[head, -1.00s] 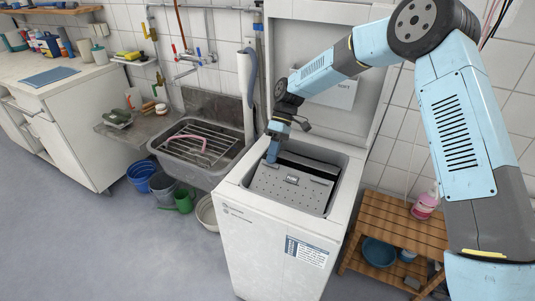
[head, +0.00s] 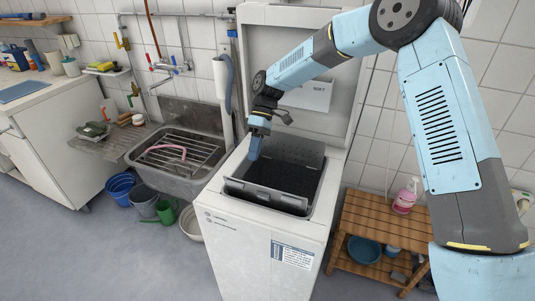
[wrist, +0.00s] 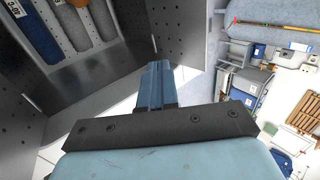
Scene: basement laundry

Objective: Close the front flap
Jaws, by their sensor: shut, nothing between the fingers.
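The white top-loading washer (head: 265,245) stands with its lid (head: 318,65) raised. Its drum opening is uncovered, showing a dark interior. The front flap (head: 262,196) is a grey metal strip tilted up along the front of the opening. The perforated rear flap (head: 292,152) stands up at the back. My gripper (head: 254,154) is shut and empty, pointing down at the left rear of the opening, close to the rear flap's left end. In the wrist view its blue fingers (wrist: 154,85) are together beside perforated grey metal panels (wrist: 200,25); contact is unclear.
Buckets (head: 122,187) are on the floor there. A wooden shelf (head: 365,215) with a pink bottle (head: 405,197) is at the right.

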